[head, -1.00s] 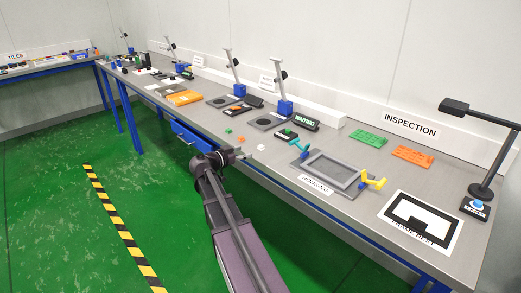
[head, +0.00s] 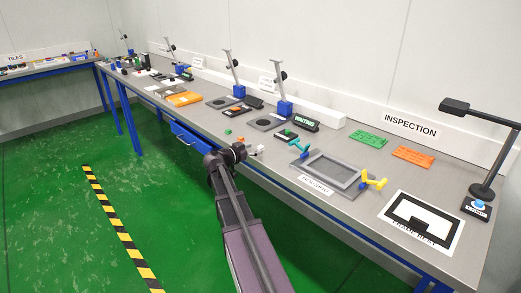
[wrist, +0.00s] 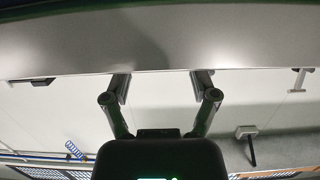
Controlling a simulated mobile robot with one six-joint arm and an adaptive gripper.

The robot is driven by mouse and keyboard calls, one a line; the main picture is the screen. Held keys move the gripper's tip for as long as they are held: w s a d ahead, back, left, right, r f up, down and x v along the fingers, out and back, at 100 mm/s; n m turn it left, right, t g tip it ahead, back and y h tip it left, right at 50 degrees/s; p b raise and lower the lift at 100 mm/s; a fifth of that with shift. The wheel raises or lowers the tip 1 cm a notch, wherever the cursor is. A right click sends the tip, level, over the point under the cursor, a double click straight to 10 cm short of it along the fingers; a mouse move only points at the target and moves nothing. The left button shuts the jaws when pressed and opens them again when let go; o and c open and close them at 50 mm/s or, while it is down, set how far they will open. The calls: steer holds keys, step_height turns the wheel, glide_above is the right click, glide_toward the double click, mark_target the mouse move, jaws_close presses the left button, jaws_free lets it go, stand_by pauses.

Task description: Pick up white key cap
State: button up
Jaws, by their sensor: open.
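The white key cap (head: 260,149) is a small pale block near the front edge of the bench in the head view. My gripper (head: 248,152) is just left of it at the bench's front edge. At this size I cannot tell whether they touch. In the wrist view my gripper (wrist: 160,82) has its two fingers spread apart with nothing visible between them. The white key cap cannot be made out in the wrist view.
A small green block (head: 228,132) and an orange block (head: 241,139) lie just behind my gripper. The grey housing tray (head: 309,165), with teal and yellow clamps, stands to the right. A black device with a green display (head: 305,123) is behind. The bench front edge is close.

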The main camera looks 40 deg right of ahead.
mark_target(259, 147)
steer(key=shift+w+d+f+b, duration=0.1)
steer(key=shift+d+f, duration=0.05)
steer(key=shift+d, duration=0.55)
steer(key=shift+w+d+f+b, duration=0.1)
steer(key=shift+d, duration=0.6)
steer(key=shift+w+d+f+b, duration=0.1)
steer(key=shift+d+f, duration=0.05)
steer(key=shift+d, duration=0.55)
steer(key=shift+c, duration=0.2)
steer(key=c, duration=0.8)
